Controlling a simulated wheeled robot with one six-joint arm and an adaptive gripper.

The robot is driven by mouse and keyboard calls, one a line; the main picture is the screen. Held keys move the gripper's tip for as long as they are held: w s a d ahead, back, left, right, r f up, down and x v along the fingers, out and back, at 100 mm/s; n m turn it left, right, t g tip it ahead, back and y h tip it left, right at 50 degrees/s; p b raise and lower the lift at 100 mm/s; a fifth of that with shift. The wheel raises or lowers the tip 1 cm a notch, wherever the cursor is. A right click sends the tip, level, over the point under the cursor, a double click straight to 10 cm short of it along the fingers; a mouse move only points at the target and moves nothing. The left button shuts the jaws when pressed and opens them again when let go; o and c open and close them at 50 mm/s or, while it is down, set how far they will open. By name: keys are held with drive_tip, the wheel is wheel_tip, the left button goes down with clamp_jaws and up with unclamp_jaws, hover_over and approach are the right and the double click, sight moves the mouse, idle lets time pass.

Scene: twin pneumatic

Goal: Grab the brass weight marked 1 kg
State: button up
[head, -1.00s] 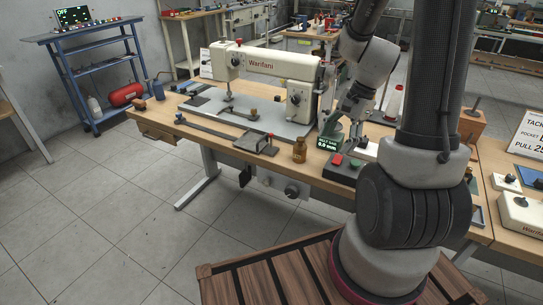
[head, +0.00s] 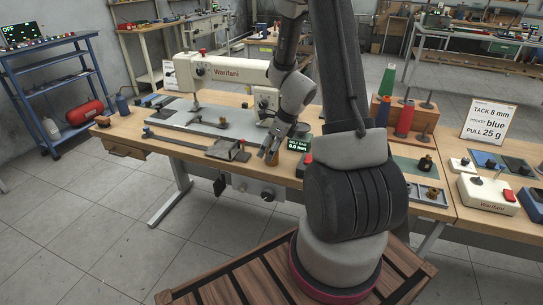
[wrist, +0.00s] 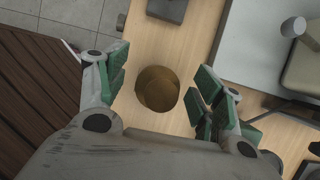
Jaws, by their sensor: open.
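The brass weight (wrist: 157,89) is a round brass-brown cylinder standing on the wooden bench top, seen from above in the wrist view. No 1 kg mark can be read on it. My gripper (wrist: 161,80) is open, with its green-padded fingers to the left and right of the weight and a visible gap on both sides. In the head view my gripper (head: 270,148) points down at the front edge of the bench and mostly hides the weight.
The sewing machine (head: 228,71) stands behind on its grey bed. A metal fixture (head: 228,150) lies left of my gripper. A gauge display (head: 298,145) is close on the right. Thread cones (head: 405,118) and a sign (head: 489,121) stand farther right.

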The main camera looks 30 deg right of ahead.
drive_tip(key=shift+x, duration=1.05)
drive_tip(key=shift+c, duration=0.2)
clamp_jaws()
